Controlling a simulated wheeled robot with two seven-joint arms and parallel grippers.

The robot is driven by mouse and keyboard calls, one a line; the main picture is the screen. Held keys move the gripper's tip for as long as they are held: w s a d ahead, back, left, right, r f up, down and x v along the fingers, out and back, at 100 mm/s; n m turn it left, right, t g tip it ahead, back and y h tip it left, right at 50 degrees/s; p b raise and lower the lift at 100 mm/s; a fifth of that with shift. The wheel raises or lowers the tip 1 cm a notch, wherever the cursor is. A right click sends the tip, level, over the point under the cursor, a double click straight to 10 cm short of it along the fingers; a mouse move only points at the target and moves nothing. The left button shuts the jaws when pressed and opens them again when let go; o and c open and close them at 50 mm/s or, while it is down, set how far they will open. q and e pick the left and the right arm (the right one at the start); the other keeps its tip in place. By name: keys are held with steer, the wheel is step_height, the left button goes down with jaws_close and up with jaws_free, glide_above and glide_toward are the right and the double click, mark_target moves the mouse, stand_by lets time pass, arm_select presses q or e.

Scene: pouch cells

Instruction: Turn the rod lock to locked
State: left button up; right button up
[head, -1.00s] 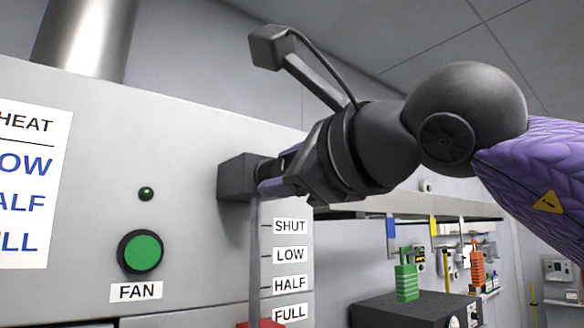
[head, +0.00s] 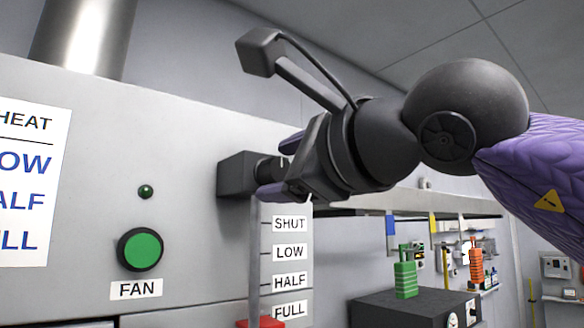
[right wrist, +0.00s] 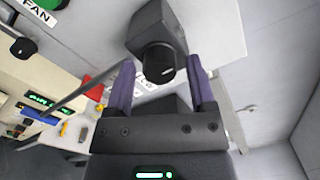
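The rod lock is a dark block (head: 236,174) on the panel's right edge, with a short round black knob (head: 268,169) sticking out to the right. A thin grey rod (head: 254,260) hangs below it beside the scale. My right gripper (head: 274,168) is open, its purple fingers above and below the knob's end. In the right wrist view the knob (right wrist: 157,64) lies between the spread fingertips (right wrist: 160,66), with gaps on both sides. The lock's setting cannot be read. My left gripper is not in view.
Labels SHUT, LOW, HALF and FULL (head: 290,252) run down the panel beside the rod. A red piece (head: 262,323) is at the rod's lower end. A green FAN button (head: 140,250) is on the panel's left. A shelf (head: 420,204) stands behind my right arm.

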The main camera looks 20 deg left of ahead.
steer(key=shift+o, duration=0.4)
steer(key=shift+d+f, duration=0.1)
steer(key=b+v, duration=0.4)
steer(key=v, duration=0.5)
steer(key=shift+s+d, duration=0.25)
steer(key=shift+s, duration=0.05)
